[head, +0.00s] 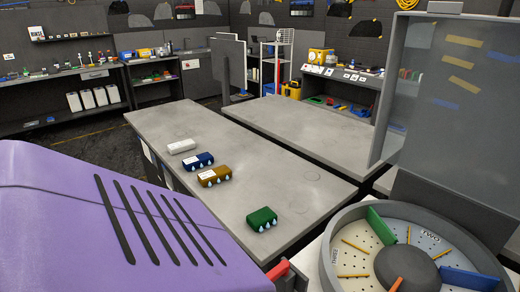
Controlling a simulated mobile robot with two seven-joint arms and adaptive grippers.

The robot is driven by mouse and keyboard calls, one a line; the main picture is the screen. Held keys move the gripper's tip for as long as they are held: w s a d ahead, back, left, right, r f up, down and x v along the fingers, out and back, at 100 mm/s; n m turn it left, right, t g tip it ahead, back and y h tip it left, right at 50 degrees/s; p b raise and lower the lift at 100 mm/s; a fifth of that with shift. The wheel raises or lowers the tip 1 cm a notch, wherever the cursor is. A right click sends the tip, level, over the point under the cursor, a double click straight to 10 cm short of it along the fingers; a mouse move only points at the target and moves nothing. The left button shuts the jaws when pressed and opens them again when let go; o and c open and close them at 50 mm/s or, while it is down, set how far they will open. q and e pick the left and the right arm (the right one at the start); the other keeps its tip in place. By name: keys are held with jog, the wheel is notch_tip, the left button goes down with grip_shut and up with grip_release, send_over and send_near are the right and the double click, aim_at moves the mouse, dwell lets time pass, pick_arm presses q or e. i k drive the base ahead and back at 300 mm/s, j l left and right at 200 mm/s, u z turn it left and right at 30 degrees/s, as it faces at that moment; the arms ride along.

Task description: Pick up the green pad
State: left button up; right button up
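A brown pad (214,175), a blue pad (197,159) and a white pad (182,146) lie farther back on the same table, in a row running away to the left. Neither of my grippers shows in the head view.
A large purple slotted body (60,215) fills the lower left. A round dial with coloured dividers (350,233) stands at lower right, below a raised translucent panel (445,95). A second grey table (300,120) is bare. Shelves line the back walls.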

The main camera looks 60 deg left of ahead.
aim_at(259, 220)
jog(key=k+u, duration=0.1)
jog(key=u, duration=1.7)
jog(key=i+j+z, duration=0.1)
jog(key=z, duration=1.3)
jog(key=j+z, duration=0.7)
jog(key=k+j+z, duration=0.1)
jog(key=z, duration=0.25)
jog(key=k+j+z, duration=0.2)
jog(key=j, duration=0.15)
jog(key=j+z, duration=0.2)
jog(key=j, duration=0.2)
jog(key=k+j+z, duration=0.3)
jog(key=k+j, duration=0.2)
jog(key=j, duration=0.2)
jog(key=k+j+z, duration=0.1)
jog(key=k+j, duration=0.25)
jog(key=j, duration=0.15)
